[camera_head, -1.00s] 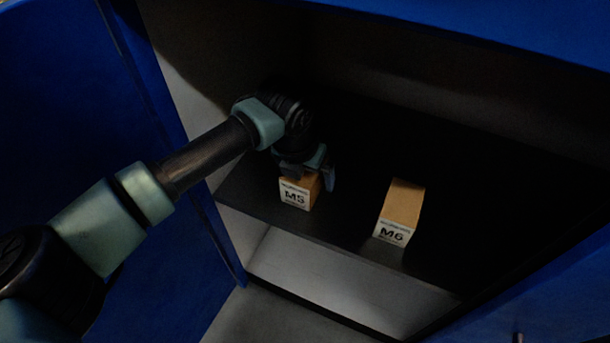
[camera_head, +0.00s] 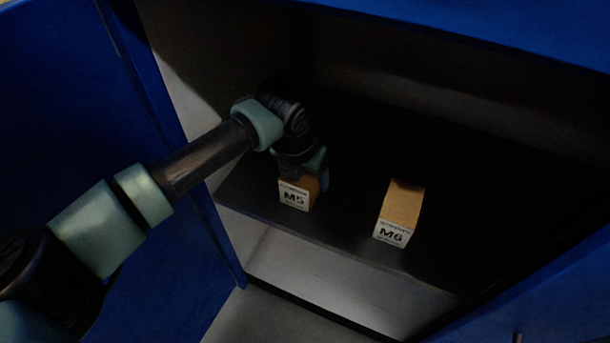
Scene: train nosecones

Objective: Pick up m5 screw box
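The M5 screw box (camera_head: 296,196) is a small brown carton with a white label. It stands on the dark shelf (camera_head: 345,225) near its front edge, left of centre. My gripper (camera_head: 304,179) reaches down over the box from above and behind. Its right finger lies close against the box's right side, and the fingers appear shut on it. The far side of the box and the other finger are mostly hidden. The box appears to rest on the shelf.
A similar M6 box (camera_head: 400,212) stands on the same shelf to the right, with a clear gap between. A blue cabinet door (camera_head: 70,120) is on the left and a blue edge (camera_head: 480,20) runs above. The shelf behind the boxes is dark and looks empty.

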